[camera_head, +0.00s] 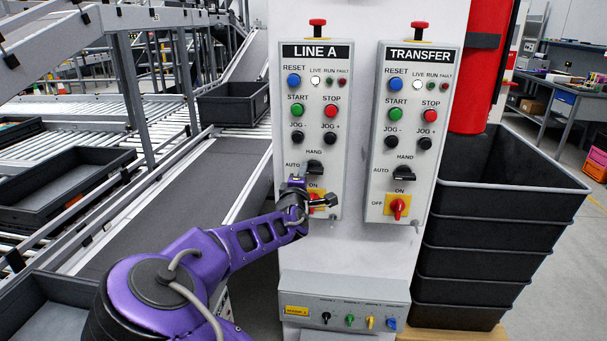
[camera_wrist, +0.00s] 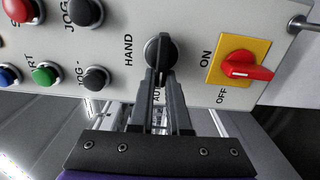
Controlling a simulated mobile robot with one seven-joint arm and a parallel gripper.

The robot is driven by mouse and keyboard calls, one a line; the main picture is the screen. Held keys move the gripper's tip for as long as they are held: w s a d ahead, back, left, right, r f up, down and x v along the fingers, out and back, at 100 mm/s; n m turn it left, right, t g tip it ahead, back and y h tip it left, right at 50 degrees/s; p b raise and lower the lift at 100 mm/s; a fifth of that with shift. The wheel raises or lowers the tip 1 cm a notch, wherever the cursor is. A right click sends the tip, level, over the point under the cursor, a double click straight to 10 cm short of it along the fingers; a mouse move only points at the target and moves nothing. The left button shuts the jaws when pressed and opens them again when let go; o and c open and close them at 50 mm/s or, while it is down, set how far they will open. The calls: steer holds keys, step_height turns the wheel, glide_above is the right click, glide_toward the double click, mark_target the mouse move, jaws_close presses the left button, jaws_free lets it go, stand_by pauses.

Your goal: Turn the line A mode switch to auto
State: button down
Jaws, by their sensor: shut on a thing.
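The line A mode switch (camera_head: 316,167) is a black rotary knob on the grey LINE A panel (camera_head: 332,200), with HAND above it and AUTO to its left. In the wrist view the knob (camera_wrist: 161,48) is seen turned sideways, with HAND at its left and AUTO below, partly covered by the fingers. Its raised grip lies roughly along the line toward AUTO. My gripper (camera_head: 304,176) is at the knob, and in the wrist view its two dark fingers (camera_wrist: 161,75) are shut on the knob's grip from both sides. The fingers hide part of the AUTO label.
A red ON/OFF switch on a yellow plate (camera_wrist: 240,64) sits close beside the knob, below it on the panel. Jog buttons (camera_head: 297,138) are above. The TRANSFER panel (camera_head: 415,130) is to the right, with stacked black crates (camera_head: 480,265) beyond. Conveyors (camera_head: 190,185) run at the left.

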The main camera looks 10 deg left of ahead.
steer(key=c, duration=0.9)
jaws_free()
steer(key=s, duration=1.7)
steer(key=shift+s+a, duration=0.25)
steer(key=shift+a, duration=0.05)
